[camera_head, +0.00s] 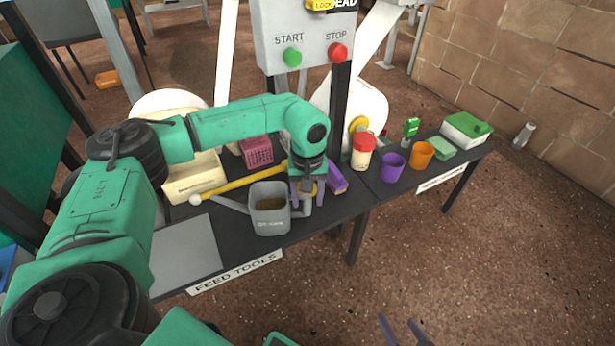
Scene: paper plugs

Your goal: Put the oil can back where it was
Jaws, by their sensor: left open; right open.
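The grey oil can (269,221) stands upright on the black table labelled "FEED TOOLS". Its spout points left and its handle is on its right. My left gripper (308,200) points down at the handle, with its purple fingers open around or right beside it; I cannot tell whether they touch. The gripper partly hides the handle. My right gripper (402,332) is open and empty at the bottom edge, well away from the can; only its fingertips show.
A yellow rod (238,181) lies behind the can. A purple block (337,178) is close right of my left gripper. A red-lidded jar (362,152), purple cup (392,167) and orange cup (421,155) stand further right. A bare grey panel (184,249) lies left.

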